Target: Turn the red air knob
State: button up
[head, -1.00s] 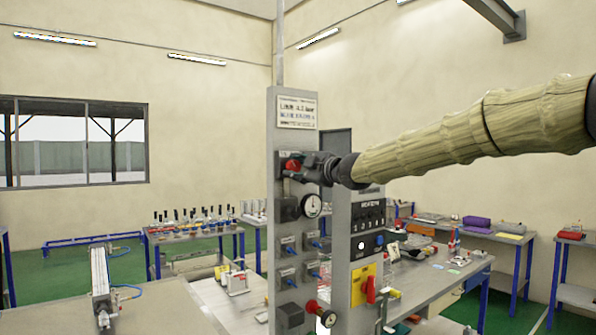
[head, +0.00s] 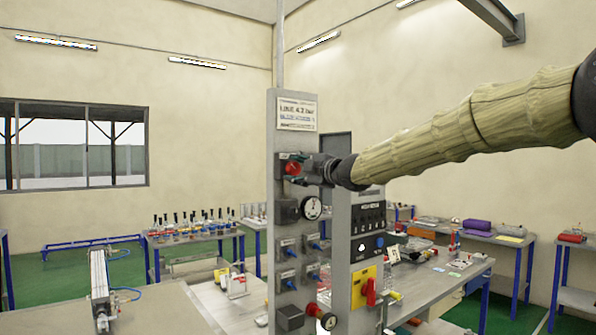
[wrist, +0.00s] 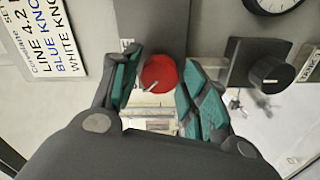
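The red air knob (head: 292,168) is round and sits near the top of the grey panel post. In the wrist view the knob (wrist: 158,73) shows between my two fingertips, with a pale line on its lower left face. My gripper (head: 308,169) is just right of the knob in the head view. The wrist view shows its teal-padded fingers (wrist: 160,78) apart, one on each side of the knob. The pads lie close to its edges; whether they touch it I cannot tell.
The gauge (head: 312,207) hangs below, with a black knob (wrist: 268,72) near it in the wrist view. A sign (head: 297,113) is above. Several blue knobs and a lower red knob (head: 328,321) are on the panel. A second post (head: 368,250) stands close on the right.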

jog(key=shift+o, duration=0.4)
jog(key=shift+d, duration=0.1)
jog(key=v, duration=1.2)
